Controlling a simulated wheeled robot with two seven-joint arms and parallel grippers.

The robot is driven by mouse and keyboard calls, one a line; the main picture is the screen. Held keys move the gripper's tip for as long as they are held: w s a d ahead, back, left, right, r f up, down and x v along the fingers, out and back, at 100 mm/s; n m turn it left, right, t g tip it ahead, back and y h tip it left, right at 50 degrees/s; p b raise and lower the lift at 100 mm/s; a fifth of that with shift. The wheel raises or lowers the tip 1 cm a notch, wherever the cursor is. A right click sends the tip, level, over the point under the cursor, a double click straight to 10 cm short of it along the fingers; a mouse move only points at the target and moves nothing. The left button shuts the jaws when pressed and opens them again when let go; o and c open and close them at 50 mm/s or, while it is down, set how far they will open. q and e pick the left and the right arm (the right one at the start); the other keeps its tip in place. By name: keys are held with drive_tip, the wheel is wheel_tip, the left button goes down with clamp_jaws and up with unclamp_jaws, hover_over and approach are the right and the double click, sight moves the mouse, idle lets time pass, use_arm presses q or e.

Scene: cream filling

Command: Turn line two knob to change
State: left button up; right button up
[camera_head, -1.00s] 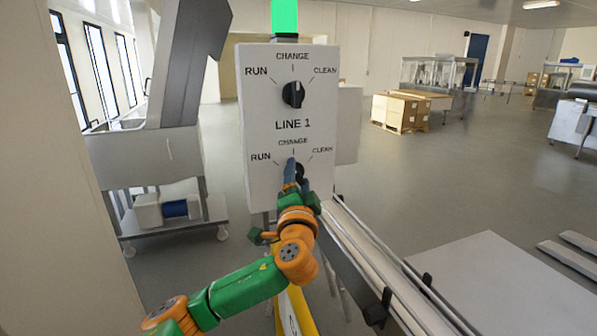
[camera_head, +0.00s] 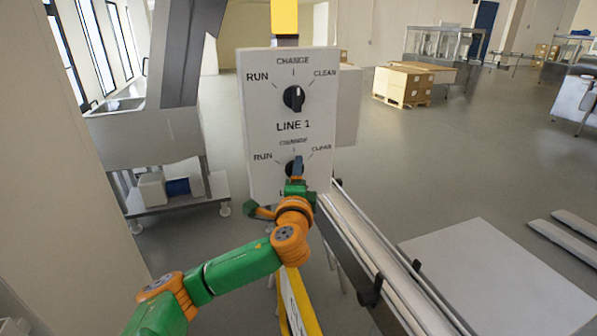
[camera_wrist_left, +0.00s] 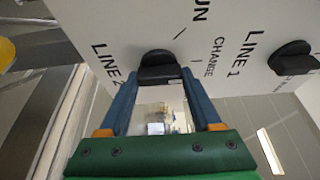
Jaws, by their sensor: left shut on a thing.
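A white control panel (camera_head: 262,130) carries two black knobs, each with RUN, CHANGE and CLEAN marks. The upper knob, for line 1 (camera_head: 293,97), stands upright, its white mark near CHANGE. The lower knob, for line 2 (camera_head: 289,168), is mostly hidden by my left gripper (camera_head: 297,164). In the left wrist view the line 2 knob (camera_wrist_left: 159,66) sits between the blue fingertips of my left gripper (camera_wrist_left: 158,78), which is shut on it. I cannot tell exactly where this knob points. My right gripper is out of view.
A conveyor (camera_head: 385,262) runs beside the panel toward the lower right. A steel machine (camera_head: 150,140) stands at the left. A pallet of boxes (camera_head: 403,86) is farther back. The floor between is open.

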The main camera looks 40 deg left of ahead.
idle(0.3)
use_arm(q)
drive_tip(key=o, duration=1.4)
drive_tip(key=b+v, duration=0.2)
drive_tip(key=v, duration=0.5)
drive_tip(key=shift+b, duration=0.35)
